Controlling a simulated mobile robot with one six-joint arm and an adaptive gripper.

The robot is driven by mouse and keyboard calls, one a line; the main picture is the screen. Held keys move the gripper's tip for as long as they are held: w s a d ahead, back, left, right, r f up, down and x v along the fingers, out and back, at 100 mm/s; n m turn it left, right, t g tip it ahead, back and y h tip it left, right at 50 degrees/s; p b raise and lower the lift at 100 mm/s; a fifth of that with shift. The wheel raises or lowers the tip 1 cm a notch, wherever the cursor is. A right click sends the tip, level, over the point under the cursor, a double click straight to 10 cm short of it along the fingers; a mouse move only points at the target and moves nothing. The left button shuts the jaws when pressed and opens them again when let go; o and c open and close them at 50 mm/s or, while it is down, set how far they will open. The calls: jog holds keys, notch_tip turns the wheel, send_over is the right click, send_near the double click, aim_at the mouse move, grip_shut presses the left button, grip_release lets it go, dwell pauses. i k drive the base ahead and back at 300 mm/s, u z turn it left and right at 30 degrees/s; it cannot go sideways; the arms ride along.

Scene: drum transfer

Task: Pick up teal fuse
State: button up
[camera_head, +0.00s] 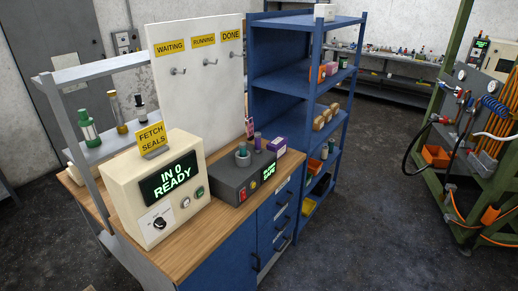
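A small teal-grey cylinder (243,149) stands on top of a dark grey box (238,179) on the wooden bench. It looks like the teal fuse, but it is too small to be sure. The grey box has a red button and a small lit green display. My gripper is not in view, and nothing touches the teal-grey cylinder.
A cream box (165,198) reading "IN 0 READY" stands left on the bench (200,234). A white hook board (200,85) rises behind. A blue shelf unit (295,85) stands right of the bench. Dark floor (370,215) lies open at right, before a green hose rack (465,130).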

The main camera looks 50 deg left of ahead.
aim_at(242, 145)
jog(key=u, duration=0.1)
jog(key=i, duration=0.8)
jog(key=u, duration=0.5)
jog(key=i, duration=0.65)
jog(key=u, duration=0.95)
jog(key=i, duration=0.55)
jog(key=u, duration=0.25)
jog(key=k, duration=0.85)
jog(key=u, duration=0.1)
jog(key=i, duration=0.4)
jog(key=u, duration=0.05)
